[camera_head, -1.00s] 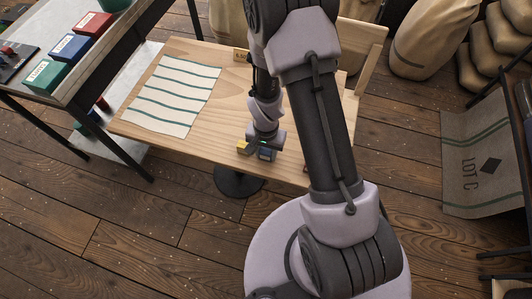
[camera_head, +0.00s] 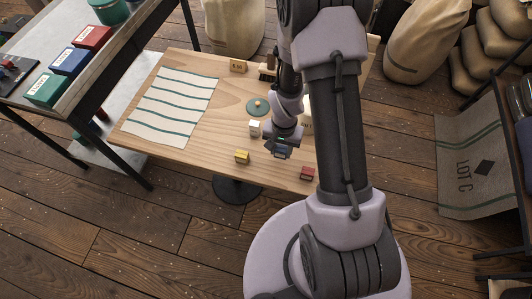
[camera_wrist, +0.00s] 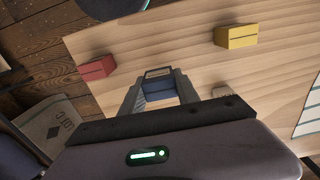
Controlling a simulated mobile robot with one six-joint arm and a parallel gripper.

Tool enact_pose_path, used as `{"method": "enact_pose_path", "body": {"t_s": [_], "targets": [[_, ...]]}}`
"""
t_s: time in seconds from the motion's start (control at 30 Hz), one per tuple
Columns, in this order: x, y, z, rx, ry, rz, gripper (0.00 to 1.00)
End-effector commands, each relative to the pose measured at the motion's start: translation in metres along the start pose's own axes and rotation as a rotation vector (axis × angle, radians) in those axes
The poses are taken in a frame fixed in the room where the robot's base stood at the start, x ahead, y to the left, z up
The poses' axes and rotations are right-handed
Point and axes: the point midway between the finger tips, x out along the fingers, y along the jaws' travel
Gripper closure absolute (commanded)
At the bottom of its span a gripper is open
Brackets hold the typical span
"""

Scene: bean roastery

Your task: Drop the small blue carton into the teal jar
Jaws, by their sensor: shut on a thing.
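My gripper (camera_wrist: 160,100) is shut on the small blue carton (camera_wrist: 160,93), which sits between its two fingers in the wrist view. In the head view my gripper (camera_head: 282,148) is over the front right part of the wooden table, and the carton is a small dark blue shape at its tip. I cannot tell exactly how high it is above the wood. The teal jar (camera_head: 110,11) stands on the grey side table at the upper left, cut off by the picture's top edge, far from my gripper.
A yellow carton (camera_head: 242,157), a red carton (camera_head: 307,173) and a white carton (camera_head: 254,128) stand near my gripper. A teal disc with an orange knob (camera_head: 258,106) lies behind. A striped cloth (camera_head: 170,100) covers the table's left. Labelled boxes (camera_head: 70,62) line the side table.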

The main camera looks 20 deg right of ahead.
Motion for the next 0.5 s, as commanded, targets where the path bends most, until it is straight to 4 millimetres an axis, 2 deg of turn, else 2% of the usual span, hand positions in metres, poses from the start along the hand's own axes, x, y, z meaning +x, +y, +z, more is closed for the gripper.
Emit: {"method": "enact_pose_path", "body": {"t_s": [0.1, 0.23, 0.4, 0.5], "targets": [[-0.006, 0.031, -0.022, 0.008, 0.002, -0.001, 1.00], [-0.009, 0.059, -0.041, 0.005, 0.001, 0.000, 1.00], [-0.010, 0.079, -0.055, 0.001, 0.001, 0.000, 1.00], [-0.010, 0.082, -0.058, -0.001, 0.001, 0.000, 1.00]]}}
